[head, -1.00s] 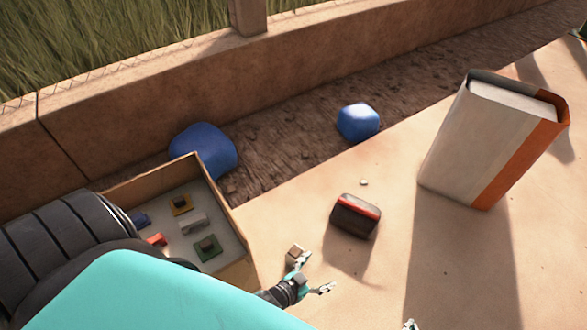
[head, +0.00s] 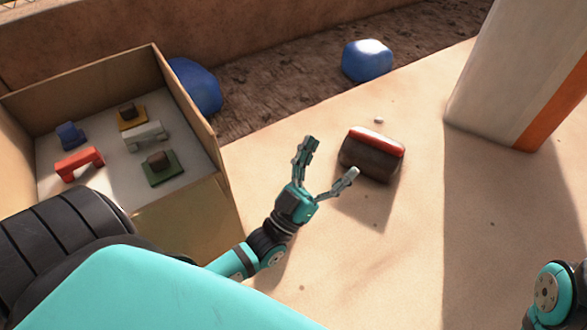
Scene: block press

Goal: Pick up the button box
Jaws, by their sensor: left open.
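A small dark box with a red strip along its top (head: 372,155) lies on the sandy surface, right of the middle in the head view. It appears to be the button box. My left gripper (head: 331,158) is open, its two fingers spread and pointing toward the dark box. It is just left of the box, with nothing between its fingers. I cannot tell whether the nearer fingertip touches the box. Part of my right arm shows at the lower right edge, but its gripper fingers are not in view.
An open cardboard box (head: 190,222) at left holds several coloured blocks. A tall white-and-orange block (head: 505,75) stands at the upper right. Two blue rocks (head: 367,60) lie along the dirt strip by the wall (head: 240,40). Bare sand lies right of the dark box.

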